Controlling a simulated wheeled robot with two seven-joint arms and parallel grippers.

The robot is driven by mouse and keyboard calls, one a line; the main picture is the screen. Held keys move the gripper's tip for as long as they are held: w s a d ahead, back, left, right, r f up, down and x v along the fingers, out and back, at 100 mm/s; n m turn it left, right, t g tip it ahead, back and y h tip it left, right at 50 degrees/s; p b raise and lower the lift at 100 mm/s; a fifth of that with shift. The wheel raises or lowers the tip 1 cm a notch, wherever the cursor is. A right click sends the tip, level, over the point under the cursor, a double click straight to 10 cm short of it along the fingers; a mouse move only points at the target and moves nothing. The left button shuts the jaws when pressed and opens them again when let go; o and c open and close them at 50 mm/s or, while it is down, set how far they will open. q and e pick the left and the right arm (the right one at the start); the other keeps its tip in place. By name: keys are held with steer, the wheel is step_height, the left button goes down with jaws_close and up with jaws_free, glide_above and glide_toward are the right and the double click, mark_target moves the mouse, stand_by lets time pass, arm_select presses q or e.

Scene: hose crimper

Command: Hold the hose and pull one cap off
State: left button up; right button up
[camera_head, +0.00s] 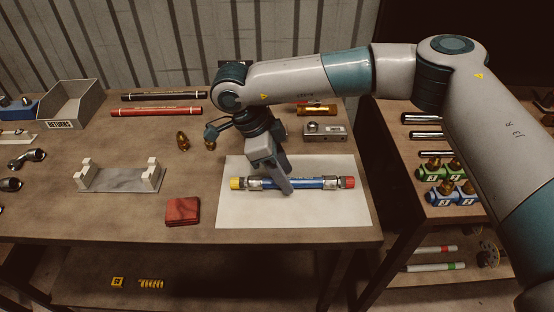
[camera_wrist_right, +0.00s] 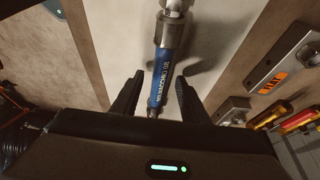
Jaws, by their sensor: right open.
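The blue hose (camera_head: 308,183) lies on a white sheet (camera_head: 245,215) on the bench, with metal fittings at both ends. A yellow cap (camera_head: 236,183) is on its left end and a red cap (camera_head: 349,182) is on its right end. My right gripper (camera_head: 285,186) points down over the hose's middle. In the right wrist view the open fingers (camera_wrist_right: 157,98) stand on either side of the blue hose (camera_wrist_right: 162,75), with gaps to it. Both caps are outside the wrist view. My left gripper is not in view.
A grey stand with white posts (camera_head: 120,180) is farther left. A metal block (camera_head: 325,131) and small brass parts (camera_head: 183,141) sit behind. A returns bin (camera_head: 70,104) stands at the back left.

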steer(key=shift+x, duration=0.75)
jaws_close()
stand_by(0.4)
